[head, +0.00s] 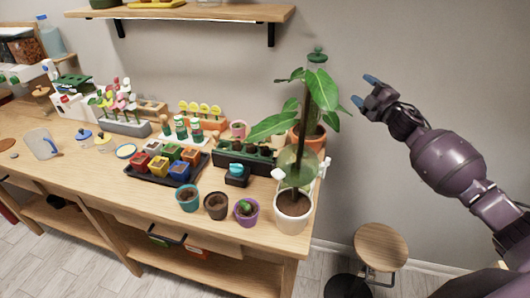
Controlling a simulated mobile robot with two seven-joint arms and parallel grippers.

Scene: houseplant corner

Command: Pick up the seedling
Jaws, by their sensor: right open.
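A small green seedling (246,206) shows in the purple pot (247,217) near the front right of the wooden bench. It is small in the picture, and its leaves just show above the rim. My right gripper (367,92) is open and empty, with blue-tipped fingers. It is held in the air to the right of the tall leafy plant, well above and to the right of the seedling. My left gripper is not in the picture.
A brown pot (216,206) and a teal pot (188,198) stand left of the purple pot. A tall plant in a white pot (293,212) stands to its right. A black tray (153,174) holds several coloured pots. A round stool (380,246) stands beside the bench.

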